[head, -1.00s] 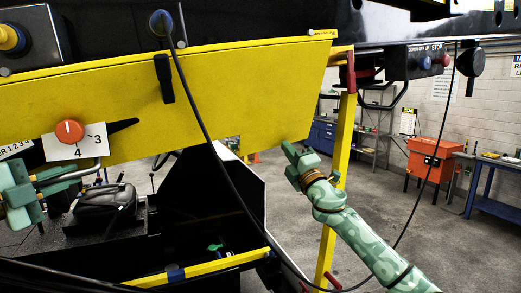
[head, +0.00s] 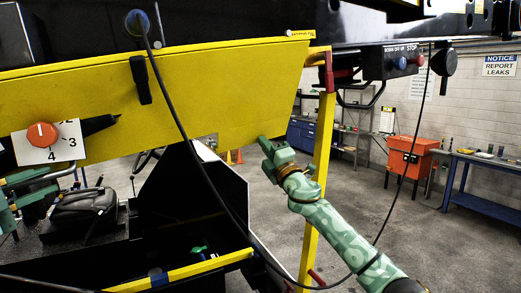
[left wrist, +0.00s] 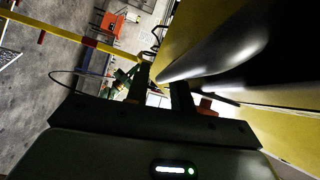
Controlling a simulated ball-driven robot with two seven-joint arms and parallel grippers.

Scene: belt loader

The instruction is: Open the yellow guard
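The yellow guard (head: 200,95) is a long yellow panel under the black belt frame, sloping across the left and middle of the head view. A black latch-like handle (head: 140,80) hangs on its upper part. My right gripper (head: 265,155) is close to the guard's lower right edge; its two fingers look apart and empty, and contact cannot be told. My left gripper (head: 22,190) is partly cut off at the left edge, beside a bent grey bar (head: 65,170) below the guard. In the left wrist view its fingers (left wrist: 161,85) stand apart, near a dark rounded part (left wrist: 215,50).
A red knob with a number plate (head: 42,134) is on the guard's left. A yellow post (head: 318,170) stands right of my right gripper. A black cable (head: 185,130) hangs across the guard.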

